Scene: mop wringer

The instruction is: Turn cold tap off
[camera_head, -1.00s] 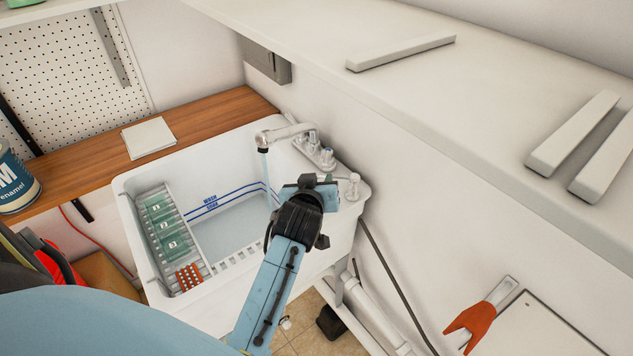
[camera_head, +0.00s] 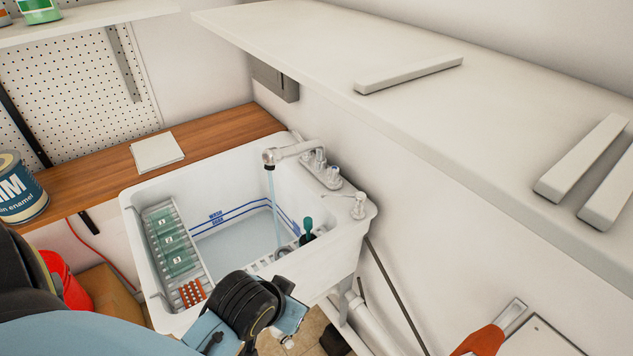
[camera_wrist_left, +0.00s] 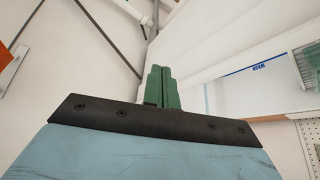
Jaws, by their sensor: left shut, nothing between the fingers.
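The faucet (camera_head: 295,150) stands on the sink's back ledge, and a stream of water (camera_head: 272,190) runs from its spout into the white sink (camera_head: 150,190). Two small tap handles (camera_head: 320,158) (camera_head: 333,173) sit beside the spout base; I cannot tell which is cold. My left arm comes in from the lower left, its wrist in front of the sink's near edge, apart from the taps. In the left wrist view the green fingers of my left gripper (camera_wrist_left: 161,88) are shut and empty. My right gripper is not in view.
A rack with green boxes (camera_head: 170,240) hangs in the sink's left side. A teal and black object (camera_head: 308,226) stands at its near right. A white knob (camera_head: 358,205) is on the ledge corner. A white shelf (camera_head: 440,110) juts out at the right.

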